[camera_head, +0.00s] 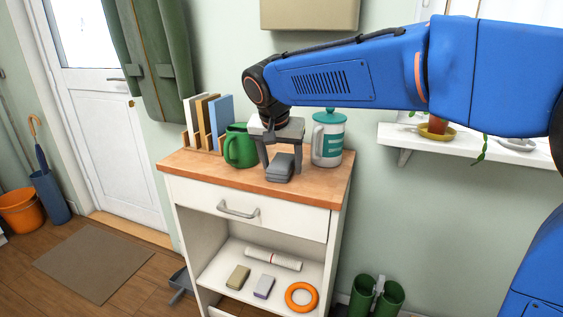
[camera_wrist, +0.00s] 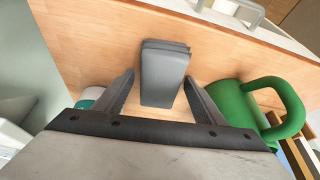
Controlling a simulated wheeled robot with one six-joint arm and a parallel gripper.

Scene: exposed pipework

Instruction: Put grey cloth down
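The grey cloth (camera_head: 279,169) is a small folded bundle on the wooden top of a white cabinet (camera_head: 210,160), near its front edge. My gripper (camera_head: 281,158) is above the top, pointing down, with its fingers on either side of the cloth. In the wrist view the cloth (camera_wrist: 163,74) lies between the two spread fingers of my gripper (camera_wrist: 160,82), with a narrow gap on each side. The fingers are open and do not appear to press on it. The cloth's underside is hidden.
A green mug (camera_head: 240,147) stands close left of my gripper, and a white and teal canister (camera_head: 327,138) close right. Books in a rack (camera_head: 207,122) stand at the back left. The open shelf (camera_head: 235,262) below holds several small items. Bare wood shows at the front left.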

